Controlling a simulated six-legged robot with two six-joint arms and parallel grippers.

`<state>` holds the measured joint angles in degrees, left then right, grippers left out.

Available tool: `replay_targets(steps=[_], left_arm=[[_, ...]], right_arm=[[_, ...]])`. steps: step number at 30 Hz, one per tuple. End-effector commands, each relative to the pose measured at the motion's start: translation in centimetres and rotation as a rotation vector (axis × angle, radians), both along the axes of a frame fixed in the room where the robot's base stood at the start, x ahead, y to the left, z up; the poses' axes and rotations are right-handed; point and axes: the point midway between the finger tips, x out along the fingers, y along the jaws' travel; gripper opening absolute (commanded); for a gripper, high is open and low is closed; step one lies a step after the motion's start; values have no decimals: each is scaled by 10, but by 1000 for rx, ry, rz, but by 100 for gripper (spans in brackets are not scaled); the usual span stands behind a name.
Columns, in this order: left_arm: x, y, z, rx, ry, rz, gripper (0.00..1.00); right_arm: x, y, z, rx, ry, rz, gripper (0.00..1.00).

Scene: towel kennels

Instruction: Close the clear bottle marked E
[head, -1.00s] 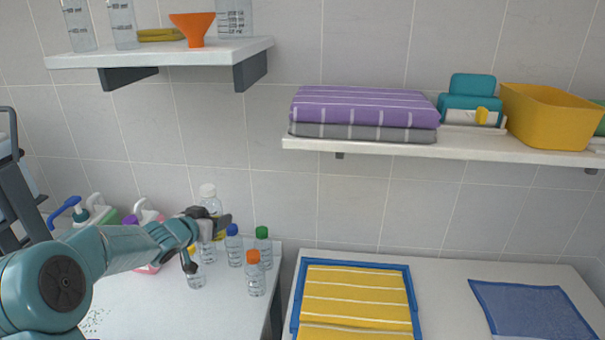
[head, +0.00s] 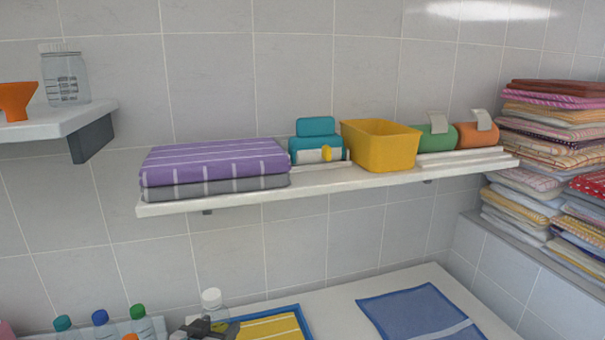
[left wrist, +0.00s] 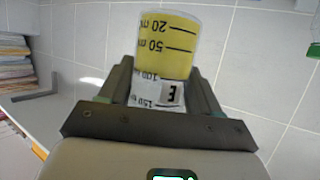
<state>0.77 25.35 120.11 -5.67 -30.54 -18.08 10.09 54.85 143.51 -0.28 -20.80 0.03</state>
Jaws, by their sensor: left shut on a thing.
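The clear bottle marked E (left wrist: 168,45) is between my left gripper's fingers (left wrist: 160,92) in the left wrist view. It holds yellow liquid, and its scale and letter appear upside down there. In the head view a clear bottle with a white top (head: 212,300) stands out above my left gripper (head: 206,330) at the bottom edge; it appears to be the same bottle. My left gripper is shut on it. Whether the white top is tight cannot be told. My right gripper is not in view.
Bottles with teal (head: 63,323), blue (head: 100,317) and green (head: 138,311) caps stand at bottom left. A blue-rimmed tray with a yellow towel (head: 270,328) lies just right of the gripper. A shelf (head: 330,184) hangs above; a blue cloth (head: 420,313) lies farther right.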

Motion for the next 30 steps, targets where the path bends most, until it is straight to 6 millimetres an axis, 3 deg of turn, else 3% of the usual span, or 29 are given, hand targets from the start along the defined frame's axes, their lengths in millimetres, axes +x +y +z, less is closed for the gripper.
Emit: replay_targets(steps=[3, 5, 12, 16, 30], left_arm=[[-21, -28, -16, 0, 4, 12, 8], [-31, -32, -24, 2, 5, 38, 8], [-59, -3, -50, 2, 2, 188, 8], [-59, 13, -45, 0, -5, 218, 8], [-58, 12, -45, -1, -1, 198, 8]], right_arm=[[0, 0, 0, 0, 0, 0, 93], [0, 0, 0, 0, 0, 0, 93], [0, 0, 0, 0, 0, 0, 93], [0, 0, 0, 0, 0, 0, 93], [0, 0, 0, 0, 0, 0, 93]])
